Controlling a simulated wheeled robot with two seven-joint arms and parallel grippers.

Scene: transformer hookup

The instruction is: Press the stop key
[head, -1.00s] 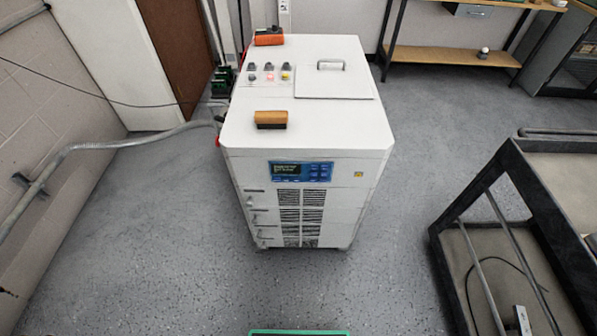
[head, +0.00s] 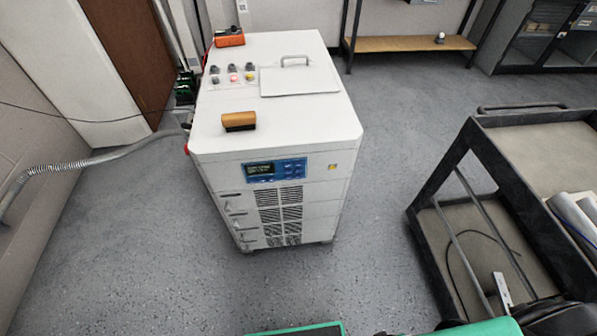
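A white cabinet (head: 265,150) stands upright on the floor ahead. Its front has a blue panel (head: 274,170) with a small dark display and several small keys; the key labels are too small to read, so I cannot tell which is stop. A red part (head: 187,148) shows at the cabinet's left side. Neither of my grippers is in view.
A dark cart (head: 445,160) stands at the right. A brown brush-like block (head: 238,121) and an orange item (head: 229,38) lie on the cabinet top. A hose (head: 85,163) runs from the left wall. The floor (head: 380,230) between cabinet and cart is clear.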

